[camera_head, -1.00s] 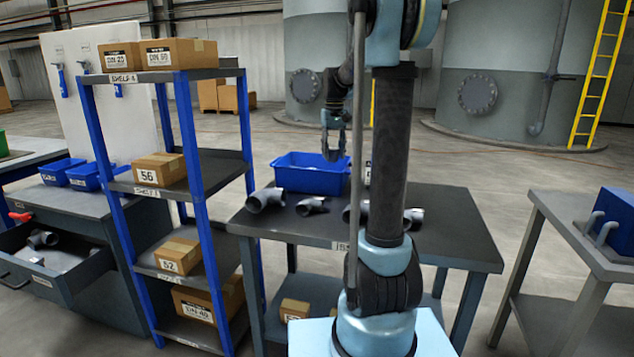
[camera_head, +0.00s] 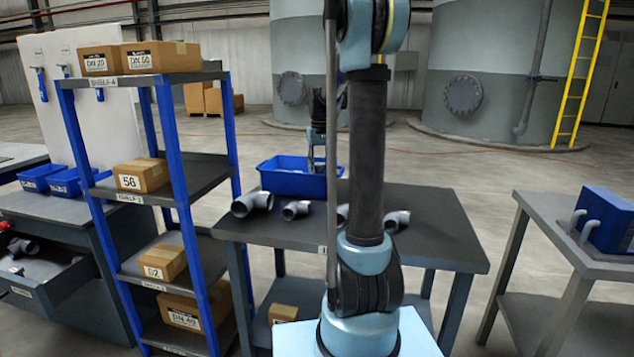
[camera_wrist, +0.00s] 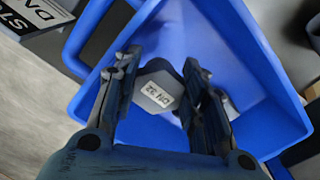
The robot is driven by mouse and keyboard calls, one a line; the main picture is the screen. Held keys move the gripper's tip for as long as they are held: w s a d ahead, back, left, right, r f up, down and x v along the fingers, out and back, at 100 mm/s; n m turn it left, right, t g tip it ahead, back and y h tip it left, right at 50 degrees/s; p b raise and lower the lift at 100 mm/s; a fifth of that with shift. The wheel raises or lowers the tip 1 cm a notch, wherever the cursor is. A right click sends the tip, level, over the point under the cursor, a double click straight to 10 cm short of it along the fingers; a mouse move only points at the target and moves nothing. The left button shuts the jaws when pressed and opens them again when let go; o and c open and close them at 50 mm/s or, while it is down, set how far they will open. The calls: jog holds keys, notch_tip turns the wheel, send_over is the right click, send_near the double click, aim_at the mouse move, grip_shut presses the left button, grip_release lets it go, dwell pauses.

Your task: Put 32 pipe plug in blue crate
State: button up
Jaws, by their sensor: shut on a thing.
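The blue crate (camera_head: 285,181) stands on the dark table at the centre in the head view. It fills most of the wrist view (camera_wrist: 265,95). My gripper (camera_head: 316,165) is low over the crate, pointing down. In the wrist view my gripper (camera_wrist: 166,98) is shut on a grey pipe plug (camera_wrist: 157,92) with a white label reading "DN 32". The plug is between the fingers, with the blue crate floor behind it. I cannot tell whether it touches the floor. In the head view the plug cannot be made out.
Grey pipe fittings, including an elbow (camera_head: 251,203) and a smaller piece (camera_head: 295,210), lie on the table (camera_head: 270,231) in front of the crate. A blue-post shelf (camera_head: 203,178) with cardboard boxes stands to the left. My arm hides part of the table.

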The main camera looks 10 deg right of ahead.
aim_at(320, 165)
jog(key=shift+f, duration=2.3)
jog(key=o, duration=0.8)
notch_tip(320, 165, up, 12)
jog(key=shift+r, duration=0.1)
